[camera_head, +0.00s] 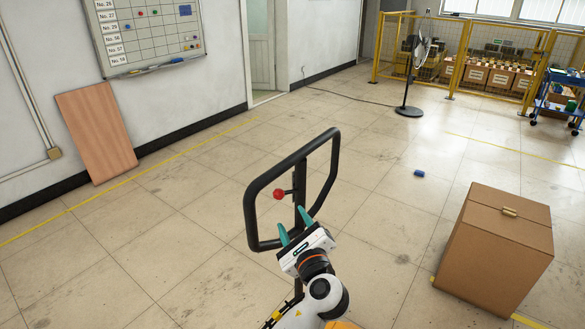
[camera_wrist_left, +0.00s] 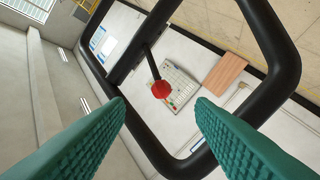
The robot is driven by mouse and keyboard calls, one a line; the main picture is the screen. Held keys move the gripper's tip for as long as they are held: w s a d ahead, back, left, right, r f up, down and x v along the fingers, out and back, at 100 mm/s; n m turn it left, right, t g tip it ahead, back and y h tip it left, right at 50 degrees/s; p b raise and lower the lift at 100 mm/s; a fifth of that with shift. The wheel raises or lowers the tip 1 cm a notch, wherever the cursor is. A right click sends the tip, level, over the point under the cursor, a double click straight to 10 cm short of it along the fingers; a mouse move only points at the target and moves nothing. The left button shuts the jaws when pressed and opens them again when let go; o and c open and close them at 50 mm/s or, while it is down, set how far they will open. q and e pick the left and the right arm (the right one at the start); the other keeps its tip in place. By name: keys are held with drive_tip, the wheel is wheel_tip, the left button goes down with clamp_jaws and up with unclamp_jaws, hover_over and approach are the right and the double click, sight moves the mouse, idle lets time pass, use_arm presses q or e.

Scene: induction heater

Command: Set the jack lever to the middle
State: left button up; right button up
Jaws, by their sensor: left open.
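The jack handle (camera_head: 253,218) is a black rounded frame loop standing up in the middle of the head view. The jack lever (camera_head: 279,194) is a thin black rod with a red ball knob, set inside the loop. My left gripper (camera_head: 296,226) is just below and in front of the lever, with teal fingers pointing up at the loop. In the left wrist view the two teal fingers are spread apart and empty, and the red knob (camera_wrist_left: 161,89) shows beyond and between them, apart from both. The jack's lower body is hidden. My right gripper is not in view.
A cardboard box (camera_head: 492,250) stands on the floor at the right. A small blue object (camera_head: 419,173) lies on the floor. A fan (camera_head: 410,80) and a yellow fence (camera_head: 457,60) are at the back. A wooden board (camera_head: 97,134) leans on the left wall. The floor around the handle is clear.

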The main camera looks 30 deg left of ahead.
sight(280, 198)
use_arm(q)
drive_tip(key=p+x, duration=0.3)
drive_tip(key=x, duration=0.8)
drive_tip(key=shift+a+r, duration=0.15)
drive_tip(key=shift+a, duration=0.25)
clamp_jaws()
